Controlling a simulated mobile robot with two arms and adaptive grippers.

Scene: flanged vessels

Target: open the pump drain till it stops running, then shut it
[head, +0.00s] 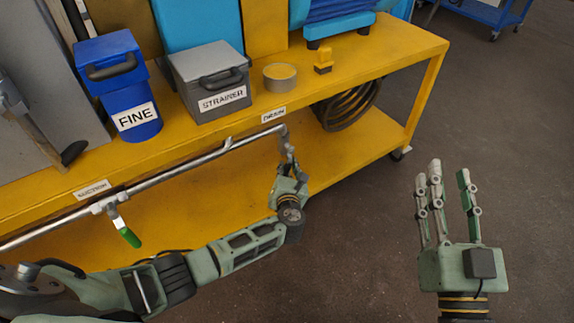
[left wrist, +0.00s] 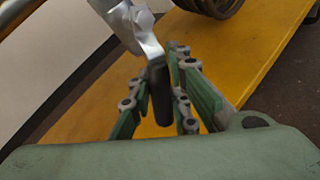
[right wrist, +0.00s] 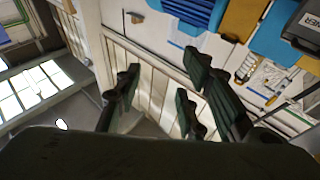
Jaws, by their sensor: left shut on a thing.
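The drain valve (left wrist: 132,22) is on the pipe end under the shelf's DRAIN label (head: 273,115). Its black-sleeved lever (left wrist: 160,92) points down between the fingers of my left gripper (left wrist: 163,80), which is shut on it. In the head view my left gripper (head: 288,168) is below the label and hides most of the lever. Whether liquid runs from the drain cannot be seen. My right gripper (head: 449,178) is open and empty, fingers up, over the floor to the right of the bench.
A second valve with a green handle (head: 130,237) hangs on the pipe near the SUCTION label (head: 92,190). The yellow bench (head: 390,57) carries a blue FINE bin (head: 125,90), a grey STRAINER box (head: 210,80) and a tape roll (head: 280,76). A coiled hose (head: 348,107) lies on the lower shelf.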

